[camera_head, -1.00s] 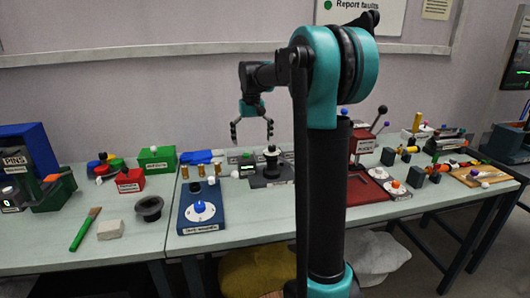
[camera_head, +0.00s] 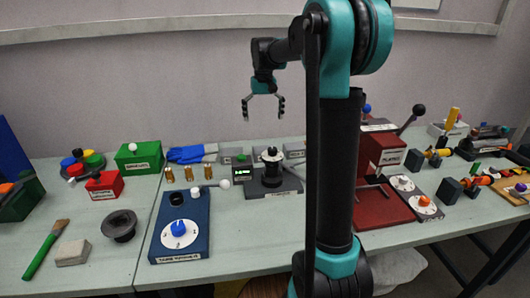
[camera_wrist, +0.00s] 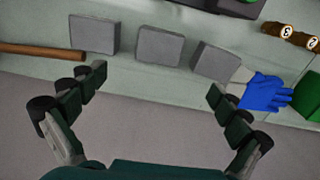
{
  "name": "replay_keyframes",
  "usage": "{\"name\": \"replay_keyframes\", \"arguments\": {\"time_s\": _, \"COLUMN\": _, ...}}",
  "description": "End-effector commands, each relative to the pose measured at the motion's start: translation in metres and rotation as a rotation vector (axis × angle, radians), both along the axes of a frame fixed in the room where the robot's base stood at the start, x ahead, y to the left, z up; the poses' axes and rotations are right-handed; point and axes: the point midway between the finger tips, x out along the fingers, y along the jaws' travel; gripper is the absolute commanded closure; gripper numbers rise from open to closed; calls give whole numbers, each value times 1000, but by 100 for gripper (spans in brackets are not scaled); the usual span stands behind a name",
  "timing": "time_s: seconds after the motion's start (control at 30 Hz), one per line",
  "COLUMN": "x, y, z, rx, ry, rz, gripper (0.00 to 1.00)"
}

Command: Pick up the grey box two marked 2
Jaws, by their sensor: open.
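Three grey boxes stand in a row at the back of the table. In the wrist view one is at the left (camera_wrist: 92,34), one in the middle (camera_wrist: 160,46) and one at the right (camera_wrist: 215,62), beside the blue glove. In the head view they are small and partly hidden behind the black pump; the middle one (camera_head: 265,153) shows over it. No number can be read on any box, so I cannot tell which is box two. My gripper (camera_head: 263,108) is open and empty, above the row. In the wrist view its fingertips (camera_wrist: 157,82) are spread below the middle box.
The black pump unit (camera_head: 271,172) stands in front of the boxes. A blue glove (camera_head: 186,154) and several brass cylinders (camera_head: 189,174) are at its left. A brown rod (camera_wrist: 40,50) lies near the left box. The wall is close behind.

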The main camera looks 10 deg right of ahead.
Motion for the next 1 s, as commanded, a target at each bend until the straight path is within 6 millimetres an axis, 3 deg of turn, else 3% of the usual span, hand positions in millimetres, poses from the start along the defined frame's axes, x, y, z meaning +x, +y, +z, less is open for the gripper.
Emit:
{"name": "replay_keyframes", "arguments": {"time_s": 0.4, "x": 0, "y": 0, "z": -82, "rx": 0, "ry": 0, "rz": 0, "gripper": 0}}
{"name": "replay_keyframes", "arguments": {"time_s": 0.77, "x": 1, "y": 0, "z": -111, "rx": 0, "ry": 0, "rz": 0, "gripper": 0}}
{"name": "replay_keyframes", "arguments": {"time_s": 1.0, "x": 1, "y": -1, "z": -144, "rx": 0, "ry": 0, "rz": 0, "gripper": 0}}
